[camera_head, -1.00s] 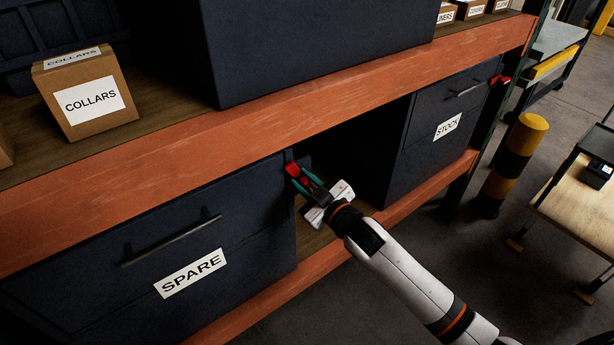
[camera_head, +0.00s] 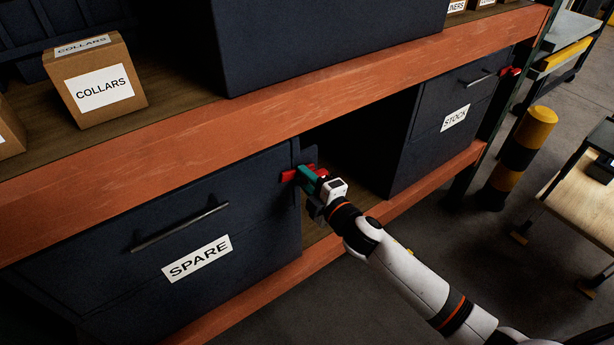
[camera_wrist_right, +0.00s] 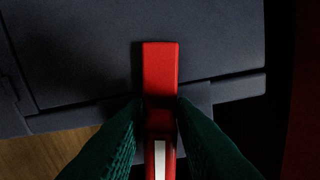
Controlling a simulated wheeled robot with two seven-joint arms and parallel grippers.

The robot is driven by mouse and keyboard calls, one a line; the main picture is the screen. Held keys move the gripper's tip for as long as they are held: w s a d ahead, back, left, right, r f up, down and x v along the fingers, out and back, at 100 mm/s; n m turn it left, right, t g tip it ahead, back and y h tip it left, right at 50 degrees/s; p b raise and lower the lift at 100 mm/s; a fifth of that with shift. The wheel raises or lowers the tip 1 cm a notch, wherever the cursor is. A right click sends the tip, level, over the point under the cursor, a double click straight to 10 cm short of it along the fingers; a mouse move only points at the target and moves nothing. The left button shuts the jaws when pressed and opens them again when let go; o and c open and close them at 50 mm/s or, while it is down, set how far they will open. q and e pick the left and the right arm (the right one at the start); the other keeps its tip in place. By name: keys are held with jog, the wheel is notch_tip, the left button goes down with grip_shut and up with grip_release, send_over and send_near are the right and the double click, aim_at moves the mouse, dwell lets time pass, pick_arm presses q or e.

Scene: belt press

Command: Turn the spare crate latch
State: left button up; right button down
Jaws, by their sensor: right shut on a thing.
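The spare crate (camera_head: 110,260) is a dark blue crate with a bar handle and a white SPARE label (camera_head: 197,258), on the lower shelf at the left. Its red latch (camera_head: 289,176) is at the crate's right upper corner. My right gripper (camera_head: 307,178) has its teal fingers shut on the latch, and they hide part of it in the head view. In the right wrist view the red latch bar (camera_wrist_right: 160,68) runs down between the two fingers (camera_wrist_right: 158,118), with a pale strip at its lower end. My left gripper is not in view.
The orange shelf beam (camera_head: 230,120) runs just above the latch. The stock crate (camera_head: 425,150) stands to the right, past an open gap. A COLLARS box (camera_head: 97,112) sits on the upper shelf. A yellow and black post (camera_head: 520,155) and a table (camera_head: 575,195) stand at the right.

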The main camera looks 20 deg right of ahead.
jog(key=shift+f+n, duration=0.3)
jog(key=shift+n, duration=0.8)
jog(key=c, duration=1.4)
grip_release()
jog(key=shift+o, duration=0.2)
jog(key=b+v, duration=0.2)
jog(key=v, duration=1)
